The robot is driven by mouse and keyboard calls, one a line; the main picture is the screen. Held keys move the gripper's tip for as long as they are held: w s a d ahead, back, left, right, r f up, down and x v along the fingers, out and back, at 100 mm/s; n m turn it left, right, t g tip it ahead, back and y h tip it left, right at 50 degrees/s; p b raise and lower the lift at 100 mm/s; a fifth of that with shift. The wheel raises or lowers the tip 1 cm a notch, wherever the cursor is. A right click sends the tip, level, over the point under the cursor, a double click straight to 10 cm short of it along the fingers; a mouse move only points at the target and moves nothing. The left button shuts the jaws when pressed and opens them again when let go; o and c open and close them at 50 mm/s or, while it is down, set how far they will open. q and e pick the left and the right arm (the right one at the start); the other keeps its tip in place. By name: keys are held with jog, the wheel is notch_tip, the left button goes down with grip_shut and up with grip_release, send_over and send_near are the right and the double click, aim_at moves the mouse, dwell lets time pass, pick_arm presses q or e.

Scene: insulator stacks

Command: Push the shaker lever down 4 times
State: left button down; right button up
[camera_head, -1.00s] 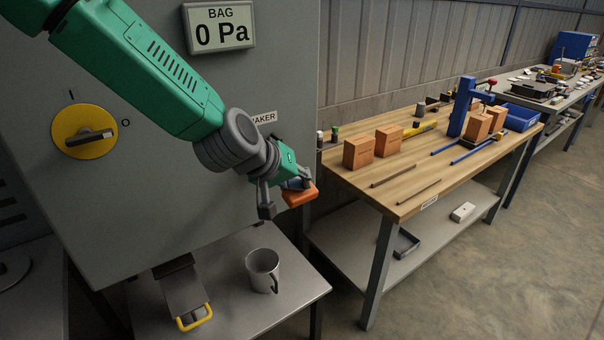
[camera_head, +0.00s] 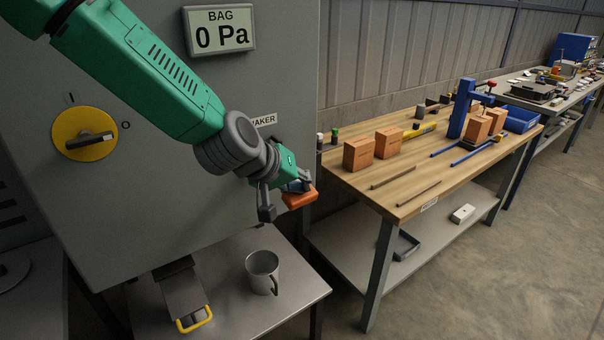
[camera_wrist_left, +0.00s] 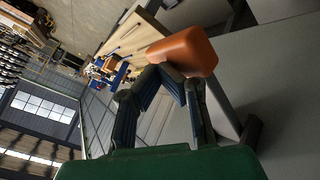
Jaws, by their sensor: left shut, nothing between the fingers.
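The shaker lever's orange handle (camera_head: 300,197) sticks out from the grey cabinet's front, below a label that is partly covered by my arm and reads "AKER" (camera_head: 264,120). My left gripper (camera_head: 287,190) is shut and empty, right at the handle in the head view. In the left wrist view the orange handle (camera_wrist_left: 184,52) lies just past the closed fingertips (camera_wrist_left: 172,76). The fingers look close to it or touching it; I cannot tell which. The lever's arm is mostly hidden behind my gripper. My right gripper is not in view.
The grey cabinet (camera_head: 150,210) carries a display (camera_head: 220,28) reading "BAG 0 Pa" and a yellow rotary knob (camera_head: 85,134). A wooden bench (camera_head: 420,175) with orange blocks stands at right.

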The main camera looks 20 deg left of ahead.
pick_arm(q)
jog(key=shift+w+a+r+p, duration=0.1)
jog(key=shift+r+p, duration=2.45)
jog(key=shift+r, duration=0.3)
jog(key=shift+r, duration=0.1)
notch_tip(320, 180, up, 5)
jog(key=p, duration=0.4)
